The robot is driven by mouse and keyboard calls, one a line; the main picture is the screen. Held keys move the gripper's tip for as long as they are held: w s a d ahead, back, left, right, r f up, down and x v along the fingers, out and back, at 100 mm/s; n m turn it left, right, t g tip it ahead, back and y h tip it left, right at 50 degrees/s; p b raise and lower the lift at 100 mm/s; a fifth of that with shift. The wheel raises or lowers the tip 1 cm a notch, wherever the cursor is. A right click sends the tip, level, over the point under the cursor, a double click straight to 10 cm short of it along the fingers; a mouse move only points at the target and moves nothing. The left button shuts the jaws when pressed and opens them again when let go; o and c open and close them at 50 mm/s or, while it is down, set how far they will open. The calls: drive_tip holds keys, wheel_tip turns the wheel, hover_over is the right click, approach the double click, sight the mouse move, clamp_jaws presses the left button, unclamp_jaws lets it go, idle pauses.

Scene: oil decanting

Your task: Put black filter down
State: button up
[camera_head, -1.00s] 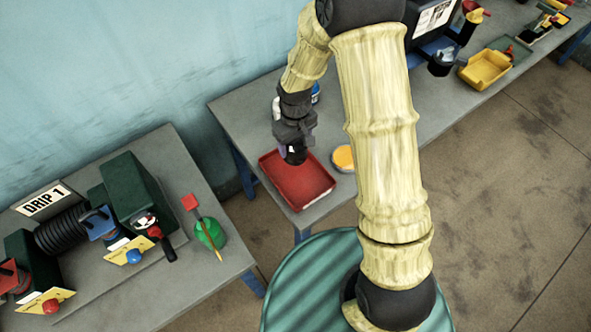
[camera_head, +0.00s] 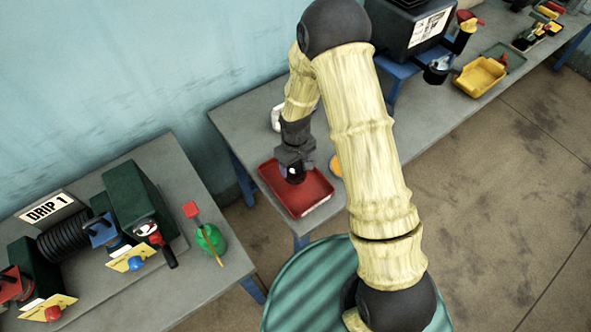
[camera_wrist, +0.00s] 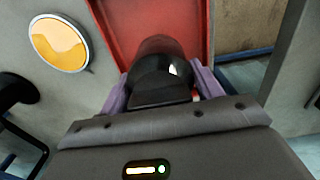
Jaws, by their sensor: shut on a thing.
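The black filter (camera_wrist: 160,62) is between the two purple fingers of my gripper (camera_wrist: 163,88) in the wrist view. My gripper (camera_head: 293,178) is shut on it and points down over the red tray (camera_head: 318,201) in the head view. The tray's red floor also shows behind the filter in the wrist view (camera_wrist: 115,25). The filter's lower end is hard to make out, so I cannot tell whether it touches the tray floor.
A round orange-filled dish (camera_wrist: 59,44) stands beside the tray, partly hidden by my arm in the head view. A white container (camera_head: 276,118) stands behind the tray. A yellow bin (camera_head: 481,76) is farther right. Left, a separate bench holds a green can (camera_head: 211,240).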

wheel_tip(320, 180, down, 3)
drive_tip(key=shift+f+p, duration=0.1)
drive_tip(key=shift+p, duration=0.35)
drive_tip(key=shift+w+f, duration=0.15)
drive_tip(key=shift+f, duration=0.2)
drive_tip(key=shift+d, duration=0.15)
drive_tip(key=o, duration=1.2)
drive_tip(key=shift+a+f, duration=0.1)
drive_tip(key=shift+a, duration=0.1)
drive_tip(key=shift+s, duration=0.2)
drive_tip(key=shift+d, duration=0.1)
drive_tip(key=shift+r, duration=0.2)
wheel_tip(320, 180, up, 12)
drive_tip(key=b, duration=0.3)
drive_tip(key=shift+w, duration=0.1)
